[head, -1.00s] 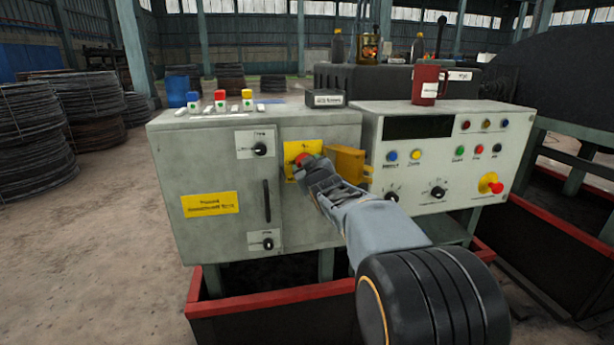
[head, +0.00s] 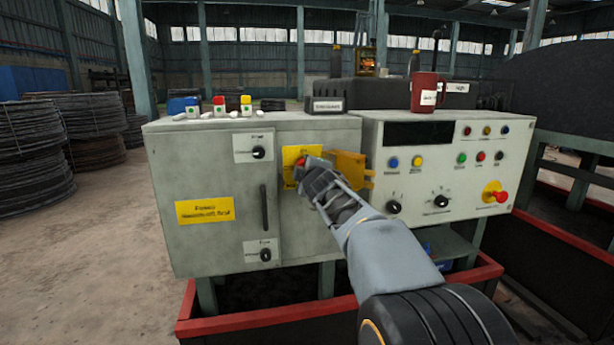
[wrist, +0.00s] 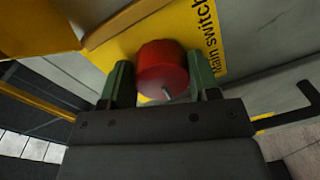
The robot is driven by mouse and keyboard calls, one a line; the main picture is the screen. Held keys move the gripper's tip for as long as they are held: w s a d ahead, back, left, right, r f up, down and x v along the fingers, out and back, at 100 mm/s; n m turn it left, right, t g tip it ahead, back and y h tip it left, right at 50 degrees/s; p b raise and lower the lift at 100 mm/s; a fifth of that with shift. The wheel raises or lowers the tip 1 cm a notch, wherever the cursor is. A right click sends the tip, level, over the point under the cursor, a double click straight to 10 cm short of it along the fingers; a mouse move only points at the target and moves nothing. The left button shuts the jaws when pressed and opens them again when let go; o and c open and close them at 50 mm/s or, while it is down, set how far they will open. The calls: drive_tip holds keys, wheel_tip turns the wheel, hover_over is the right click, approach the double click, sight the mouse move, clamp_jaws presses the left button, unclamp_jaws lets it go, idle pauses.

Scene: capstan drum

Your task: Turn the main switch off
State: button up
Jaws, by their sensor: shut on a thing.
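The main switch is a red round knob (wrist: 162,68) on a yellow plate lettered "Main switch" (wrist: 212,38) in the wrist view. In the head view the yellow plate (head: 290,157) is on the grey cabinet, and only a little red of the knob shows behind my gripper. My gripper (wrist: 160,82) is shut on the knob, with one green-grey finger on each side of it. In the head view my gripper (head: 307,174) hides most of the knob. Which way the knob points cannot be told.
A yellow bracket (head: 350,168) juts out just right of the plate. A control panel (head: 432,198) with buttons, dials and a red emergency button (head: 500,196) stands further right. A door handle (head: 264,207) is to the left. Red-rimmed bins (head: 255,321) are below.

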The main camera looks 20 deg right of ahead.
drive_tip(key=shift+n, duration=0.6)
drive_tip(key=o, duration=0.9)
drive_tip(key=shift+s, duration=0.1)
drive_tip(key=shift+p+v, duration=1.15)
drive_tip(key=shift+v, duration=5.65)
drive_tip(key=shift+r, duration=0.1)
